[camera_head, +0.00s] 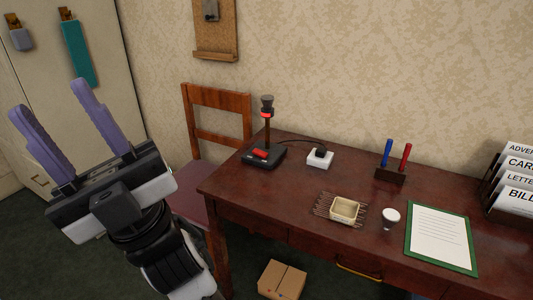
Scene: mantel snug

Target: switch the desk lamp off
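The desk lamp (267,131) stands upright at the left back of the dark red desk (300,205). It has a square black base, a brown post, and a small dark head with a bright red band below it. A red switch (260,154) sits on the front of its base. I cannot tell its position for sure. A dark cord runs from the lamp to a black plug in a white socket box (319,160). My gripper (49,98) is raised at the left, its two purple fingers apart and empty, well away from the lamp.
A wooden chair (216,92) stands against the desk's left end. The desk also holds a small dish (345,209) on a slatted mat, a white-topped cup (390,217), a pen stand (390,176), a green clipboard (440,237) and a file rack. A cardboard box (282,280) is on the floor.

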